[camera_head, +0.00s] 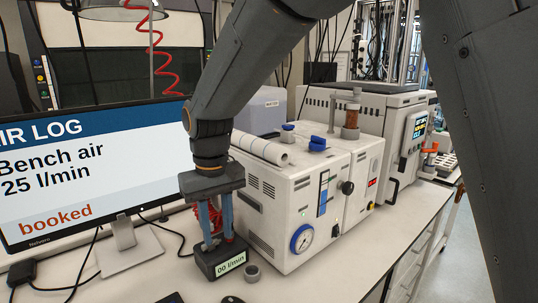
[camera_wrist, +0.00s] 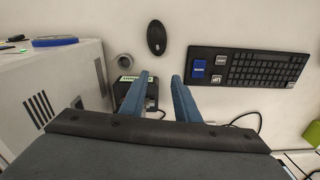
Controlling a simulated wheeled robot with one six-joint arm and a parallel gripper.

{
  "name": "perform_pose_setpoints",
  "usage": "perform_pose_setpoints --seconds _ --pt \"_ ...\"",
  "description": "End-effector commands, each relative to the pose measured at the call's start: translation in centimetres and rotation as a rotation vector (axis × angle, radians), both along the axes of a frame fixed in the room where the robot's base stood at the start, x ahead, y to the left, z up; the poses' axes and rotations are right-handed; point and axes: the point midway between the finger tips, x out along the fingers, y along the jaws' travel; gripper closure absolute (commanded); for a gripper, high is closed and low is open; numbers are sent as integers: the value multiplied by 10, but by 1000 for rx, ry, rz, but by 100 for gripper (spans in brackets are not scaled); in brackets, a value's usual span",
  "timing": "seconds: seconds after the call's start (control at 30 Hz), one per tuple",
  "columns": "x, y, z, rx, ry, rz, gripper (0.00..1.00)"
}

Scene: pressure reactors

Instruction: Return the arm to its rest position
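My arm reaches down from the top of the head view, and my gripper (camera_head: 217,243) points downward above the bench. Its two blue fingers are apart. The wrist view also shows my gripper (camera_wrist: 161,78) open, with only bench surface between the fingertips. A small black box with a "00 l/min" display (camera_head: 231,263) stands just below and behind the fingers in the head view. In the wrist view this box (camera_wrist: 127,89) lies partly hidden behind the left finger. I cannot tell whether a finger touches it.
A monitor reading "booked" (camera_head: 75,165) stands left of my arm. A grey ring (camera_head: 252,273) lies beside the box. A mouse (camera_wrist: 156,38) and keyboard (camera_wrist: 260,67) lie on the bench. Cables run behind the box.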

Motion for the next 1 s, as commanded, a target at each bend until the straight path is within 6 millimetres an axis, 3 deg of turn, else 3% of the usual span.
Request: perform_pose_setpoints --seconds 0.27,0.37,0.5,0.63,0.8,1.0 --pt "6 -88 -29 12 -18 -141 71" --pt "1 -133 -44 17 -30 -217 71" --pt "-21 -212 -72 25 -55 -361 71" --pt "-51 -266 -94 29 -77 -476 71" --pt "-79 -303 -110 30 -96 -563 71" --pt "-86 -310 -113 31 -102 -582 71"
